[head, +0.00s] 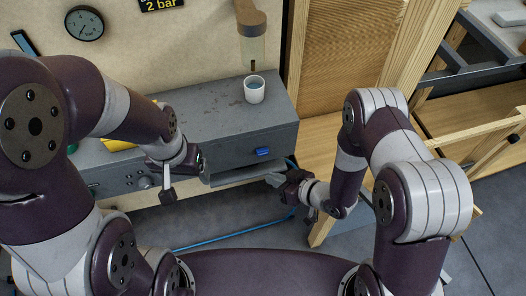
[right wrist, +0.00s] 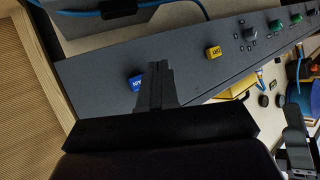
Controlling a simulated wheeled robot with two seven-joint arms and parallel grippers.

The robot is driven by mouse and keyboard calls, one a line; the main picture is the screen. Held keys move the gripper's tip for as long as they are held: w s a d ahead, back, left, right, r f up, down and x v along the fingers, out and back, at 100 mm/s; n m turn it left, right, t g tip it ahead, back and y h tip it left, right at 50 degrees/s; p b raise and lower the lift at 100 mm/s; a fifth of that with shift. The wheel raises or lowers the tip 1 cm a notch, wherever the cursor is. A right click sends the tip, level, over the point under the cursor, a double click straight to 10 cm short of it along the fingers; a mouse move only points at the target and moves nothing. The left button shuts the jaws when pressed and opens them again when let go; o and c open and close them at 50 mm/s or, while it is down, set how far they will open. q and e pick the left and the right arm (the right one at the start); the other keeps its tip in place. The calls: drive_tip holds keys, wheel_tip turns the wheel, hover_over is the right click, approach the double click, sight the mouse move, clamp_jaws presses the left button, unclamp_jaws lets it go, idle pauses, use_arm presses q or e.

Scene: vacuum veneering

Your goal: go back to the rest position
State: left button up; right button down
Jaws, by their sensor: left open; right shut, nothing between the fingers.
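My left gripper (head: 168,192) hangs in front of the grey machine cabinet (head: 215,125), left of the middle in the head view. It is open, and I see nothing in it. My right gripper (head: 275,180) is in front of the cabinet's lower right part, below the blue button (head: 263,152). It is shut and empty. In the right wrist view its closed fingers (right wrist: 156,86) point at the cabinet's front panel, between the blue button (right wrist: 136,83) and a yellow button (right wrist: 213,52). I cannot tell whether they touch the panel.
A white cup (head: 254,89) stands on the cabinet under a spout (head: 251,45). A blue hose (head: 235,233) runs along the floor. Wooden frames (head: 404,45) stand close by my right arm. Open grey floor (head: 250,220) lies before the cabinet.

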idle(0.5)
drive_tip(key=s+d+f+m+g+h, duration=0.1)
drive_tip(key=s+d+f+g+h, duration=0.25)
drive_tip(key=d+f+h, duration=0.2)
drive_tip(key=d+r+m+g+h+p, duration=0.1)
drive_tip(key=d+r+h+p, duration=0.2)
drive_tip(key=d+r, duration=0.25)
drive_tip(key=s+d+r+m+p, duration=0.1)
drive_tip(key=d+r+m+p, duration=0.1)
drive_tip(key=r, duration=0.7)
drive_tip(key=s+d+r+m+h+p, duration=0.1)
drive_tip(key=s+d+r+m+p, duration=0.1)
drive_tip(key=r, duration=0.8)
drive_tip(key=s+d+r+m+g+p, duration=0.1)
drive_tip(key=r+p, duration=0.3)
drive_tip(key=r, duration=0.5)
drive_tip(key=shift+s+d+r+m+h, duration=0.15)
drive_tip(key=shift+s+d+m+h, duration=0.25)
drive_tip(key=shift+m, duration=0.2)
drive_tip(key=shift+s, duration=0.1)
